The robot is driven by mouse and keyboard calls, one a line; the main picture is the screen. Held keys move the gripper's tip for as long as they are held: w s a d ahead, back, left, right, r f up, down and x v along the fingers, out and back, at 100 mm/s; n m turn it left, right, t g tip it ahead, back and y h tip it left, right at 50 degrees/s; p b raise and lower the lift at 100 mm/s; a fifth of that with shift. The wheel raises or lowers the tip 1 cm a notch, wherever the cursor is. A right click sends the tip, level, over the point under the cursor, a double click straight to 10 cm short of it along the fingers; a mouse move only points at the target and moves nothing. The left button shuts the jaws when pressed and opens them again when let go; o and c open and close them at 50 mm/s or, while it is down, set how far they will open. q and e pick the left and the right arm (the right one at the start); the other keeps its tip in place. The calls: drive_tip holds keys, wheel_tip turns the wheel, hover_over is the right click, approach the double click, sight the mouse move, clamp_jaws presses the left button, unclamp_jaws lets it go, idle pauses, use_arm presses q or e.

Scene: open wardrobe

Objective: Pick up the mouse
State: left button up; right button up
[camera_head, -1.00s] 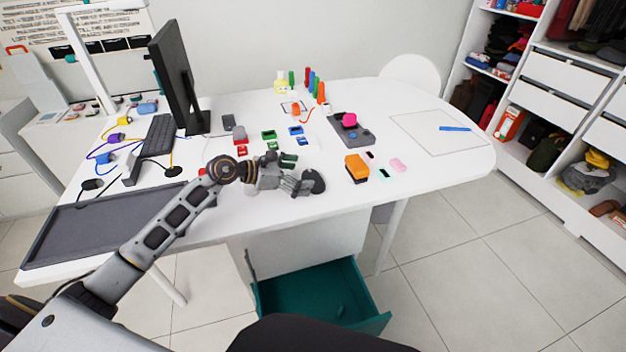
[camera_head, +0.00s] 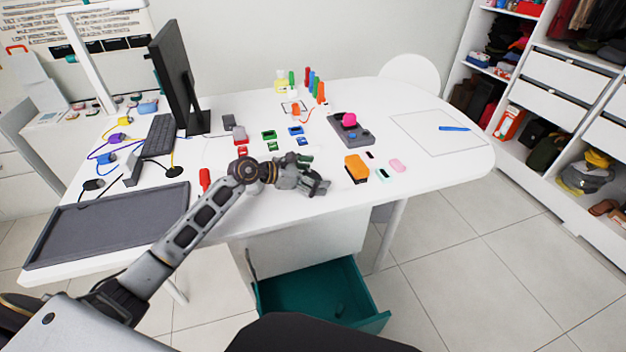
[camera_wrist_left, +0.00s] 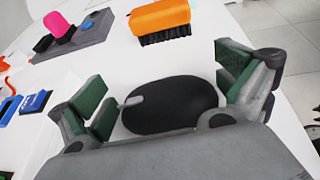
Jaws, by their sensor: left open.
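The black mouse (camera_wrist_left: 168,106) with a grey wheel lies on the white table. In the left wrist view it sits between the green-padded fingers of my left gripper (camera_wrist_left: 166,90). The fingers are spread, with a gap at the mouse's right end; the left finger is close to the wheel end, and I cannot tell if it touches. In the head view my left gripper (camera_head: 316,186) is low over the table near its front edge and hides most of the mouse. My right gripper is not in view.
An orange brush (camera_head: 356,168) stands just right of the gripper; it also shows in the left wrist view (camera_wrist_left: 160,18). A grey stand with a pink piece (camera_head: 350,120) is behind. A dark grey tray (camera_head: 105,228) lies left. An open teal drawer (camera_head: 315,290) is below the table.

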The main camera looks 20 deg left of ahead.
sight(316, 174)
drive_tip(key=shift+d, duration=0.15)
use_arm(q)
drive_tip(key=c, duration=0.7)
drive_tip(key=shift+r, duration=0.7)
wheel_tip(316, 174, up, 8)
drive_tip(key=shift+f, duration=0.15)
drive_tip(key=shift+r, duration=0.5)
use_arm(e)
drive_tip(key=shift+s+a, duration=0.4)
